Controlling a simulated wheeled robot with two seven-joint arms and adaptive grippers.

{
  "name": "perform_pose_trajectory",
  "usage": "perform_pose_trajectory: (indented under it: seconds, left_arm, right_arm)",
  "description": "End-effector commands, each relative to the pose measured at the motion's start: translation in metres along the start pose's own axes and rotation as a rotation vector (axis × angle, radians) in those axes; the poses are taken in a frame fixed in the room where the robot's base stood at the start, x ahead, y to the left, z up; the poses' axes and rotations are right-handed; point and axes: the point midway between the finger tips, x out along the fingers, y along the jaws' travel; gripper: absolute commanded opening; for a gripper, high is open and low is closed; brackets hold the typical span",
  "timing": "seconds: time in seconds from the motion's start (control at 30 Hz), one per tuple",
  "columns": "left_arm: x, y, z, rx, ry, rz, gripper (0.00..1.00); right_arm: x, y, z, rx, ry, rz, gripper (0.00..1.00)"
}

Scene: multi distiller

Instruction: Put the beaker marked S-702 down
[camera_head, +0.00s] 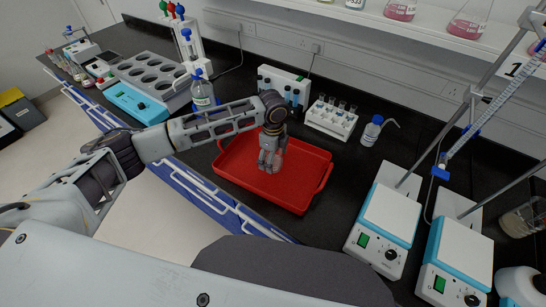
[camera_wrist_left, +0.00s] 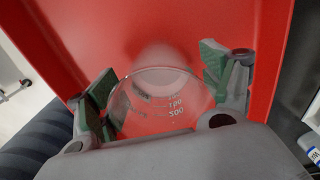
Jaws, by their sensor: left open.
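A clear glass beaker (camera_wrist_left: 165,98) stands upright on the red tray (camera_head: 228,169) in the left wrist view. Volume markings show on its wall; the label S-702 cannot be read. The red tray floor (camera_wrist_left: 130,25) fills most of that view. My left gripper (camera_head: 270,163) points down over the middle of the tray. In the left wrist view its green-padded fingers (camera_wrist_left: 158,82) are open, one on each side of the beaker. In the head view the gripper largely hides the beaker. My right gripper is not in view.
Behind the tray stand a rack of small tubes (camera_head: 331,118) and a blue-capped bottle (camera_head: 371,131). To the right are two hotplate stirrers (camera_head: 388,215) with stands. A blue-capped bottle (camera_head: 203,92) stands behind my left forearm. Bare tray shows right of the gripper.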

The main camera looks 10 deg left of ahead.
Motion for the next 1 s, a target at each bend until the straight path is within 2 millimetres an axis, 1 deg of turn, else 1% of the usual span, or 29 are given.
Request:
perform_pose_trajectory:
  seconds: [0.13,0.27,0.47,0.8,1.0]
  left_arm:
    - [-0.004,0.0,0.0,0.0,0.0,-0.001,0.81]
    - [-0.013,-0.001,0.0,0.0,0.001,-0.002,0.81]
    - [-0.038,-0.001,0.0,0.0,0.0,-0.002,0.81]
    - [-0.088,-0.001,0.0,0.0,0.0,-0.002,0.81]
    - [-0.111,-0.001,0.0,0.0,0.001,-0.001,0.81]
  right_arm:
    - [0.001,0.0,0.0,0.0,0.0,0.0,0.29]
    - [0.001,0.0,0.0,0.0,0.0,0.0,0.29]
    - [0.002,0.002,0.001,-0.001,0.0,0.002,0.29]
    - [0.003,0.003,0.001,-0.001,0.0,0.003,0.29]
    - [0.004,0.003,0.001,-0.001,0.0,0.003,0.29]
